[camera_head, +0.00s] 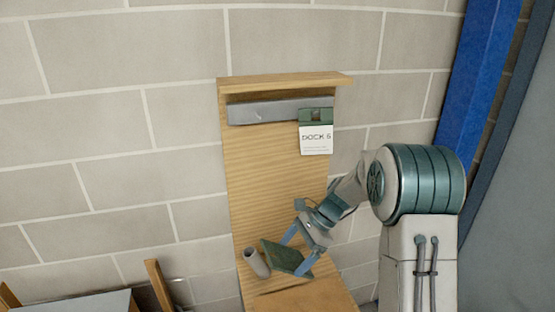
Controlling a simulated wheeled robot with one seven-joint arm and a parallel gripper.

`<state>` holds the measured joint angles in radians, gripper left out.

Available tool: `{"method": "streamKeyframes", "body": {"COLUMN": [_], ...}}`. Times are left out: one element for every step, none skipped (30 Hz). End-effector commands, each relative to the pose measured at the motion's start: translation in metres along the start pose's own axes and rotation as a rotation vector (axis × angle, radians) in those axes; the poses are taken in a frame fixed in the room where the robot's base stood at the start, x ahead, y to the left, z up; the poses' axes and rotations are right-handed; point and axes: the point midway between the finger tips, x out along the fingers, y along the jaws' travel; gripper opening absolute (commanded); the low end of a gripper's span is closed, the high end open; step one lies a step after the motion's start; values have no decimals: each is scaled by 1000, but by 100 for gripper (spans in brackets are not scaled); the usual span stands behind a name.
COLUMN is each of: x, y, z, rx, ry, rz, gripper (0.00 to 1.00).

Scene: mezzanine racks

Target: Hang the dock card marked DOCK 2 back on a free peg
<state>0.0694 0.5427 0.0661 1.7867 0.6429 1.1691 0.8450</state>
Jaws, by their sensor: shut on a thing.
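My gripper (293,257) is low in front of the wooden board, its blue fingers shut on a dark green flat card (275,253). The card is tilted and no marking on it can be read, so I cannot tell whether it is DOCK 2. A grey rail (262,112) runs across the top of the board, under a small wooden ledge. A card marked DOCK 6 (316,141), white with a green top, hangs at the rail's right end. A small mark, perhaps a peg, shows on the rail left of it; pegs are too small to make out clearly.
The wooden board (262,185) stands against a block wall. A grey cylinder (256,263) is just left of the held card. A wooden surface (305,298) lies below. A blue post (478,80) is at the right, and a chair-like wooden piece (157,284) is at the lower left.

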Motion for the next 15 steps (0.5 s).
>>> {"method": "streamKeyframes", "body": {"x": [-7,-11,-16,-20,-24,-29,-33,-37,-43,-47,-53,-59,-64,-69,-76], "y": [-6,-9,-14,-17,-20,-24,-27,-30,-34,-36,-39,-43,-45,-48,-51], "z": [10,18,26,33,39,47,52,58,66,71,76,83,88,94,101], "rx": [73,115,162,194,225,260,285,309,335,355,373,395,408,422,438], "ry": [-66,-105,-152,-187,-220,-261,-292,-321,-358,-386,-412,-446,-470,-495,-526], "rz": [-65,-103,-152,-187,-223,-269,-305,-339,-386,-418,-454,-499,-532,-565,-610], "gripper": [64,64,64,64,64,64,64,64,64,64,64,64,64,64,64]}}
